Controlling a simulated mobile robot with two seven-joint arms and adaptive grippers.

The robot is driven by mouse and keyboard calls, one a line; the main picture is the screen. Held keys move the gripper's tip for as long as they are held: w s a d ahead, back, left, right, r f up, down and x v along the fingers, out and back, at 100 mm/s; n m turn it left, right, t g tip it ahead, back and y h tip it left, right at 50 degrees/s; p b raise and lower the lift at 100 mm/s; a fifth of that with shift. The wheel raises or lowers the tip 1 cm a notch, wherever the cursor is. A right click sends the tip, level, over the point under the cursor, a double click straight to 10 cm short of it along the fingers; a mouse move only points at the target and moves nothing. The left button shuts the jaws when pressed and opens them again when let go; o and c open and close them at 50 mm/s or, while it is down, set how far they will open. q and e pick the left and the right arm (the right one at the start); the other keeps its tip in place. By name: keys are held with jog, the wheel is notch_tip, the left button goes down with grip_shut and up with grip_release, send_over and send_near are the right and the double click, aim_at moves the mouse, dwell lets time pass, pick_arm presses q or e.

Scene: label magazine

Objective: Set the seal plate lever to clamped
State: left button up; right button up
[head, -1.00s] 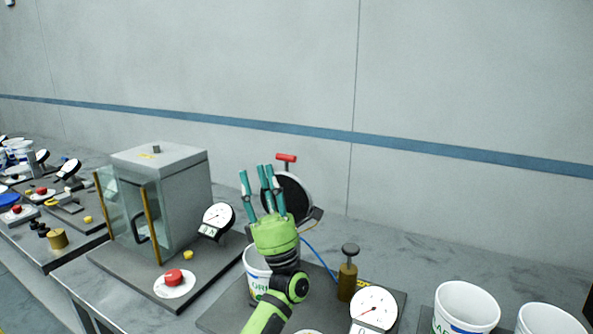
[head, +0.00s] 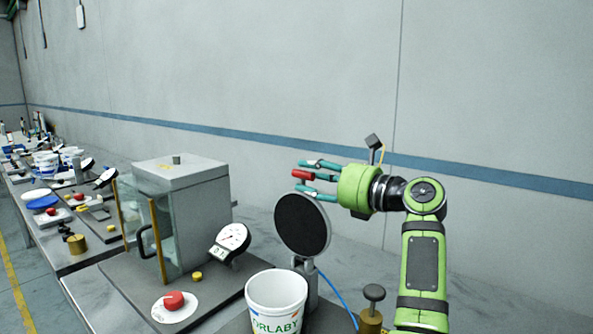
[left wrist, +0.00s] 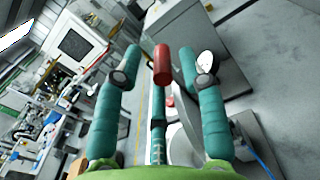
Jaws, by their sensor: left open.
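The seal plate is a round black disc (head: 302,224) on a grey stand behind a white bucket. Its lever has a red grip (head: 301,175) just above the disc. My left gripper (head: 311,177) points left at the lever, its teal fingers open above and below the red grip. In the left wrist view the red grip (left wrist: 162,64) lies between the spread fingers (left wrist: 160,68), with gaps on both sides. Contact with the third finger behind it cannot be told. The lever's arm is mostly hidden. My right gripper is not in view.
A white bucket (head: 277,302) stands in front of the disc. A glass-doored cabinet (head: 186,210), a dial gauge (head: 232,238) and a red button (head: 174,300) are to the left. A brass piece with a dark knob (head: 373,300) stands at lower right. The wall is behind.

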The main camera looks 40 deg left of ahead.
pick_arm(q)
jog(key=a+p, duration=0.1)
jog(key=a, duration=0.4)
jog(key=shift+s, duration=0.15)
jog(key=shift+d, duration=0.1)
jog(key=shift+c, duration=0.4)
grip_shut()
